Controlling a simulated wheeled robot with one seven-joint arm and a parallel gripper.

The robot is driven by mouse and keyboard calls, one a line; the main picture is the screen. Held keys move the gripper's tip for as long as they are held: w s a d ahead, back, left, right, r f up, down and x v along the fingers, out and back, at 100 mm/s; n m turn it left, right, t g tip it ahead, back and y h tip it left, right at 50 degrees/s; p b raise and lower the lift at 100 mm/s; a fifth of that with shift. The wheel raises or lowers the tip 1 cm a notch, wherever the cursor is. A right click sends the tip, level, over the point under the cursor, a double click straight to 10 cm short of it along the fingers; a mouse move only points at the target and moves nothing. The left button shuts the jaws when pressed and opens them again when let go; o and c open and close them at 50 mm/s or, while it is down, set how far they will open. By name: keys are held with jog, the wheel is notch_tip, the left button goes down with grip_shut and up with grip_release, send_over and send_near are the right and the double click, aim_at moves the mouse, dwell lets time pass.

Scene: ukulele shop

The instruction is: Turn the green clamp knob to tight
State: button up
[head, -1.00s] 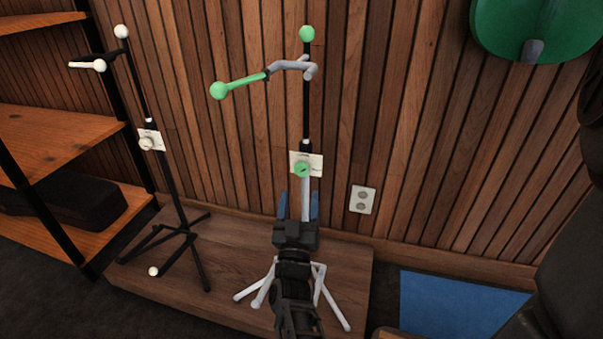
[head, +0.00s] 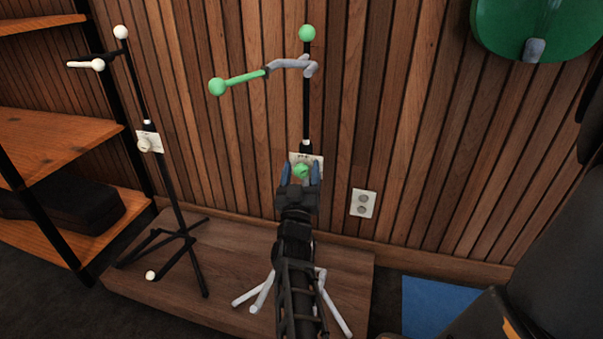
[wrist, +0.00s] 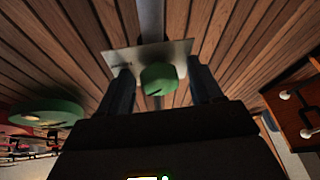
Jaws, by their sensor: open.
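The green clamp knob (head: 301,171) sits on a small white plate (head: 318,160) on the post of the stand with green ends. My gripper (head: 300,173) is open, with one blue finger on each side of the knob in the head view. In the wrist view the knob (wrist: 158,79) shows between the two fingers (wrist: 160,92), with gaps visible on both sides. A dark mark shows on its face. The white plate (wrist: 130,58) lies behind it; its printing is too small to read. I cannot tell how far the fingertips reach around the knob.
A second stand with a cream knob (head: 146,145) stands to the left on the same wooden platform (head: 200,275). The green stand's arm (head: 243,80) juts left above my gripper. A wall outlet (head: 363,203) is to the right. Wooden shelves (head: 60,140) are at the far left.

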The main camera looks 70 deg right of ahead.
jog(key=shift+d, duration=0.1)
jog(key=c, duration=1)
jog(key=shift+c, duration=0.2)
jog(key=shift+m+b, duration=0.3)
jog(key=shift+m, duration=0.3)
jog(key=m+g+h+b, duration=0.1)
jog(key=m+g+b, duration=0.1)
jog(key=m, duration=0.3)
jog(key=shift+f+g, duration=0.15)
jog(key=shift+g, duration=0.55)
jog(key=m+g, duration=0.2)
jog(key=m, duration=0.1)
jog(key=m+g, duration=0.2)
jog(key=m, duration=0.2)
jog(key=shift+m+b, duration=0.3)
jog(key=shift+b, duration=0.1)
jog(key=shift+y, duration=0.3)
jog(key=o, duration=1)
